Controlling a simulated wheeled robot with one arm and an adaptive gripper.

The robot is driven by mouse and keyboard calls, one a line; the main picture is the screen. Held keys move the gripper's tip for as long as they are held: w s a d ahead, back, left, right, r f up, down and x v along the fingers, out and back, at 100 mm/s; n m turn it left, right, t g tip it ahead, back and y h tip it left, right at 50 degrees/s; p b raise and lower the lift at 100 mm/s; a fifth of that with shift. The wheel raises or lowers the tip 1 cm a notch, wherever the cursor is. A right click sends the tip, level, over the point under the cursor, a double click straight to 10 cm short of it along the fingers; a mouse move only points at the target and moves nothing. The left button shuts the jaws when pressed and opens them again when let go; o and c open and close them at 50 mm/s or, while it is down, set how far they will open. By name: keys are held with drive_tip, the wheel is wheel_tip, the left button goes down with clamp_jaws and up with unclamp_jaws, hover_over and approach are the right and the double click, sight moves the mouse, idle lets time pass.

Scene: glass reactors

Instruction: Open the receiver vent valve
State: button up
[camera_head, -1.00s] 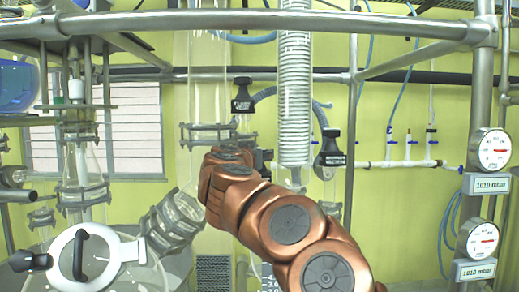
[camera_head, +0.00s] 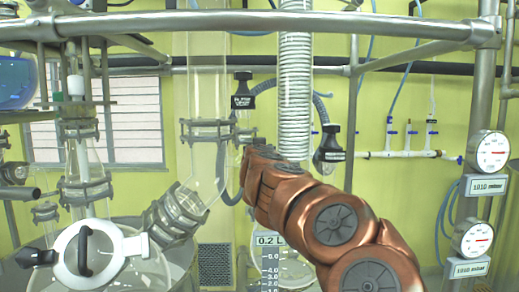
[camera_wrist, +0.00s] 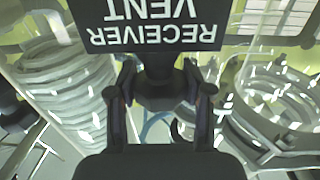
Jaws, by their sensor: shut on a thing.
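In the wrist view, a black plate (camera_wrist: 152,30) reads RECEIVER VENT upside down. The dark valve handle (camera_wrist: 165,92) is just below it in the picture. My gripper (camera_wrist: 162,100) has one finger on each side of this handle and is shut on it. In the head view my copper arm reaches up and left to the middle, and its links hide my gripper and the handle it holds. The receiver flask (camera_head: 290,268), with a scale marked 0.2 L, is partly covered by my arm.
A steel frame bar (camera_head: 250,20) crosses above. Glass vessels crowd the left; pressure gauges (camera_head: 487,151) are at right.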

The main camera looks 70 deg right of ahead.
drive_tip(key=shift+s+d+f+n+t, duration=0.1)
drive_tip(key=shift+s+n+t, duration=0.05)
drive_tip(key=shift+n+t, duration=0.3)
drive_tip(key=shift+n+t+y+b, duration=1)
drive_tip(key=shift+n+t+y, duration=0.3)
drive_tip(key=shift+t, duration=0.55)
drive_tip(key=t+y+b, duration=0.1)
drive_tip(key=n+b, duration=0.1)
drive_tip(key=shift+w+f+n+t+y+b, duration=0.1)
drive_tip(key=shift+w+n+t+y+b, duration=0.15)
drive_tip(key=shift+t+y+b, duration=0.15)
drive_tip(key=shift+r+n+t+y+b, duration=0.2)
drive_tip(key=shift+n+t+y+b, duration=0.55)
drive_tip(key=shift+b, duration=0.35)
drive_tip(key=o, duration=1.2)
drive_tip(key=shift+s+a, duration=0.15)
drive_tip(key=shift+a, duration=0.05)
